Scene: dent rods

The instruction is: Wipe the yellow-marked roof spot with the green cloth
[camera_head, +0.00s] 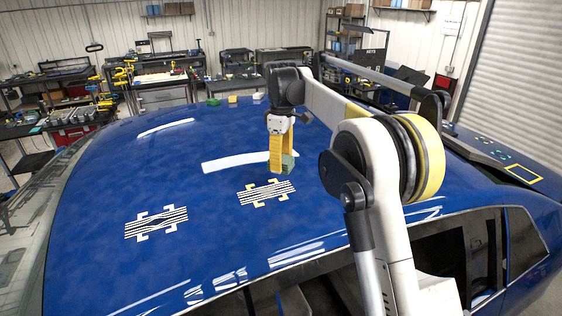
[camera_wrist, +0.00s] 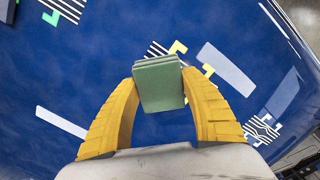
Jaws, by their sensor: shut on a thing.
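My gripper (camera_head: 280,170) points down over the blue car roof (camera_head: 110,180) and is shut on the green cloth (camera_head: 289,162). In the wrist view, the folded cloth (camera_wrist: 158,85) sits between the two yellow fingertips of my gripper (camera_wrist: 159,74). The yellow-marked roof spot (camera_head: 266,192), black and white stripes with yellow corners, lies just nearer the head camera than the cloth. In the wrist view, the cloth and fingers partly hide this spot (camera_wrist: 179,47). I cannot tell whether the cloth touches the roof.
A white-cornered striped spot (camera_head: 156,222) lies left on the roof. The wrist view shows a green-cornered striped spot (camera_wrist: 64,9) at upper left. Small green (camera_head: 213,101) and yellow (camera_head: 232,100) blocks sit at the far roof edge. Workbenches stand behind.

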